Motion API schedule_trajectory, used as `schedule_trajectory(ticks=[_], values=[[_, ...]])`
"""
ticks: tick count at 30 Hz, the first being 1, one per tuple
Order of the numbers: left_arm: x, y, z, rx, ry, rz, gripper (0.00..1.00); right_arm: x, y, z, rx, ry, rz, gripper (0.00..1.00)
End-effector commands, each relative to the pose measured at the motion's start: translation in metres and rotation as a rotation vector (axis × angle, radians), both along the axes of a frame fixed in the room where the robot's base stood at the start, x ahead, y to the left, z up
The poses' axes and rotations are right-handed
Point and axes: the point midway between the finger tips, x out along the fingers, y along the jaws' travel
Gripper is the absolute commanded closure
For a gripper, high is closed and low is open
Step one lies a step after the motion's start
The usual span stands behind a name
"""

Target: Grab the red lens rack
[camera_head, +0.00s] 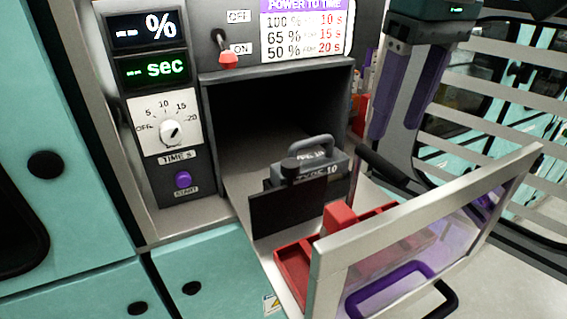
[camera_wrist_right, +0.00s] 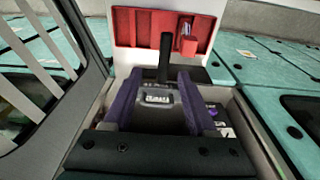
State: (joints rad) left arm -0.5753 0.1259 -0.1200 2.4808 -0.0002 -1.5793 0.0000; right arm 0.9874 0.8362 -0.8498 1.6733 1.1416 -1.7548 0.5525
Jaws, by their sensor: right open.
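The red lens rack (camera_head: 293,272) is a shallow red tray with compartments, lying outside the chamber mouth, partly seen through the glass door. It also shows at the top of the right wrist view (camera_wrist_right: 130,28). A red block (camera_head: 338,217) stands up at it. My right gripper (camera_head: 396,140) is open, its purple fingers pointing down, right of the chamber and apart from the rack. In the right wrist view, a grey labelled part (camera_wrist_right: 157,99) appears between the fingers; I cannot tell whether they touch it. My left gripper is not in view.
A dark grey module (camera_head: 310,170) with a handle and "TYPE 10" label stands at the chamber mouth. The framed glass door (camera_head: 425,222) is swung open at the front right. The control panel (camera_head: 166,125) is at left. The chamber's dark inside (camera_head: 265,110) looks empty.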

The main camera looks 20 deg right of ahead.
Motion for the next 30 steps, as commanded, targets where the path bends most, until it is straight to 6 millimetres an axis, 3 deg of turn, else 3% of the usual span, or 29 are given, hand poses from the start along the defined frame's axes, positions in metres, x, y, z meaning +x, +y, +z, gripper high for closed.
schedule_trajectory(ticks=[8,12,15,24,30], values=[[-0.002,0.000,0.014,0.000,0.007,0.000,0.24,0.003,0.002,-0.027,0.000,0.003,0.001,0.43],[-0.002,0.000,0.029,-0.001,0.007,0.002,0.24,0.003,0.007,-0.047,-0.001,0.004,0.002,0.43],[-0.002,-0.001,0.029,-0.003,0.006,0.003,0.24,0.006,0.007,-0.064,0.000,0.002,0.000,0.43],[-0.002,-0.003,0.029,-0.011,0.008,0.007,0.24,0.007,0.006,-0.073,-0.001,-0.004,0.002,0.43],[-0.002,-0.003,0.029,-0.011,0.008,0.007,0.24,0.007,0.006,-0.073,-0.001,-0.003,0.002,0.63]])
